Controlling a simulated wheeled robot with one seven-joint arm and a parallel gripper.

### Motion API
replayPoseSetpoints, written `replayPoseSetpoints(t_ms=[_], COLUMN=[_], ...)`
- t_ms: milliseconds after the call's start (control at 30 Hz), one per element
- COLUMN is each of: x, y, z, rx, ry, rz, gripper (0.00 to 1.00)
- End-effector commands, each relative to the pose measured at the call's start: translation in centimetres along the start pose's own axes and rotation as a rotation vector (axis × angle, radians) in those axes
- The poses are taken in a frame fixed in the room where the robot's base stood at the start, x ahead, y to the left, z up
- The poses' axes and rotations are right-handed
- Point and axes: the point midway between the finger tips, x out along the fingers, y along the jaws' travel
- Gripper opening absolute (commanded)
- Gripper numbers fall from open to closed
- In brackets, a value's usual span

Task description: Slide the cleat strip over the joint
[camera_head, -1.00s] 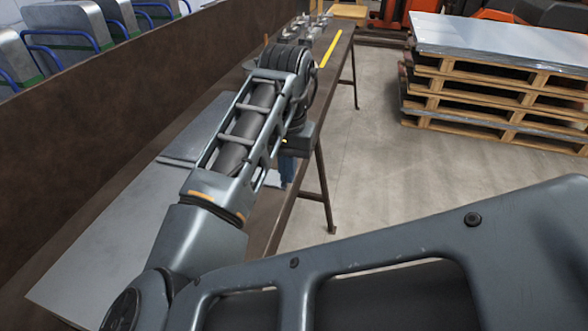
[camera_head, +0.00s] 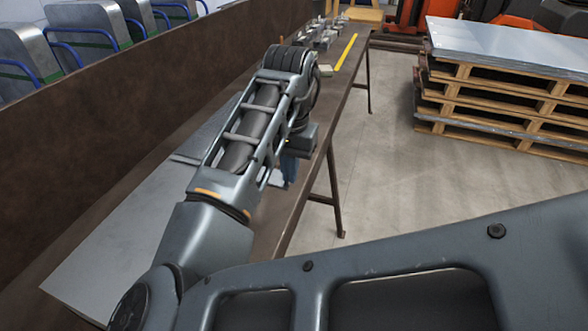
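Grey sheet metal (camera_head: 120,235) lies flat on the long brown bench (camera_head: 268,222). A raised edge or second sheet shows at its far end, beside my arm; the joint itself I cannot make out. My gripper (camera_head: 288,170) is mostly hidden behind my forearm and wrist, low over the bench near its right edge. A small pale piece shows beside it, partly covered; I cannot tell whether it is the cleat strip or whether it is held. A yellow strip (camera_head: 346,52) lies along the far right part of the bench.
Several small metal parts (camera_head: 325,32) lie at the bench's far end. A brown wall (camera_head: 60,150) runs along the bench's left side. Wooden pallets topped with sheet metal (camera_head: 500,95) stand at right. The floor (camera_head: 400,190) between is clear. Rounded metal units with blue rails stand behind the wall.

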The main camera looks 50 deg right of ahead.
Motion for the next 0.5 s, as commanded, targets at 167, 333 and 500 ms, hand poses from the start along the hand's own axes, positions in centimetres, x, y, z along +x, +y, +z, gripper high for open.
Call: replayPoseSetpoints(t_ms=[167, 333, 500], x=[0.0, 0.0, 0.0], y=[-0.8, -1.6, -2.4], z=[0.0, 0.0, 0.0], rx=[-0.001, -0.002, -0.001], ry=[0.000, 0.000, 0.000], rz=[0.000, 0.000, 0.000], gripper=[0.00, 0.00, 0.00])
